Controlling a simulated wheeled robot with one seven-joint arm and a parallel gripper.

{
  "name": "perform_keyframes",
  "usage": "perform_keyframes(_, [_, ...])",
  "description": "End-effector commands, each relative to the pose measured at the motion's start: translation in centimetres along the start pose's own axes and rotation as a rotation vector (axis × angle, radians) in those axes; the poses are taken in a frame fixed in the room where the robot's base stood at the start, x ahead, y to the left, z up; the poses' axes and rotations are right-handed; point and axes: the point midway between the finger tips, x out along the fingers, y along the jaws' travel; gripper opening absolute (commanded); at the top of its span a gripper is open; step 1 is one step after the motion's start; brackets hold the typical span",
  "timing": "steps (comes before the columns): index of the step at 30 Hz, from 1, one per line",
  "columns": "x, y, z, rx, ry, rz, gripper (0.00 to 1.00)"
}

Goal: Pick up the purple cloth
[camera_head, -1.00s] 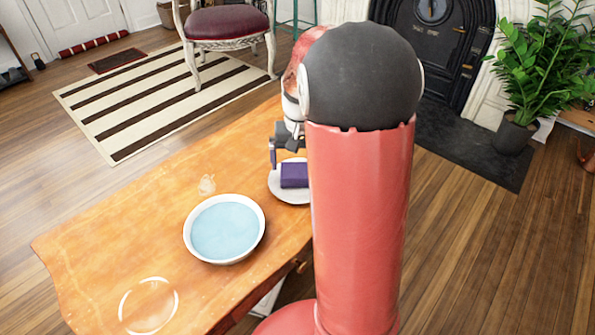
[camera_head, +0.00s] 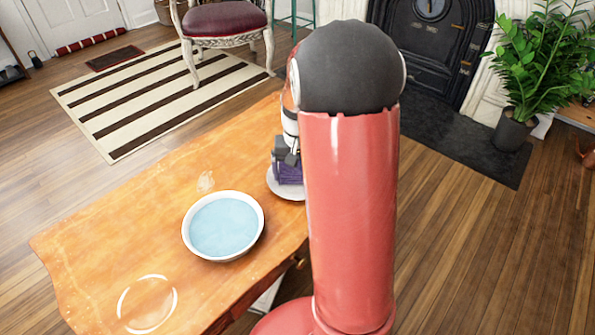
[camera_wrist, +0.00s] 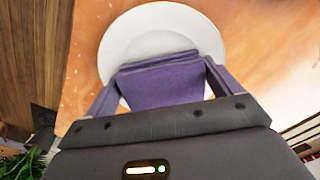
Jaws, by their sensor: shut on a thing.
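The purple cloth (camera_wrist: 162,82) is a folded block over a white plate (camera_wrist: 140,32) in the wrist view. My gripper (camera_wrist: 160,88) has a finger at each side of the cloth and is shut on it. In the head view the cloth (camera_head: 288,172) is partly covered by my gripper (camera_head: 287,160), above the plate (camera_head: 286,192). I cannot tell whether the cloth still touches the plate. My arm hides the right part of the plate in the head view.
The plate stands on a wooden table (camera_head: 120,235). A white bowl of pale blue liquid (camera_head: 223,226) stands left of the plate. A clear round dish (camera_head: 147,304) lies near the front, and a small glassy object (camera_head: 206,181) lies behind the bowl.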

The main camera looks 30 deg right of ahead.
Motion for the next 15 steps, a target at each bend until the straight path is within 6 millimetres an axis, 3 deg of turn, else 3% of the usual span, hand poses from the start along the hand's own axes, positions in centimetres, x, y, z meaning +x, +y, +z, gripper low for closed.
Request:
perform_keyframes(8, [-1.0,0.0,-0.1,0.0,0.003,0.0,0.65])
perform_keyframes(15, [-5.2,-0.1,-0.1,-0.001,0.007,-0.001,0.65])
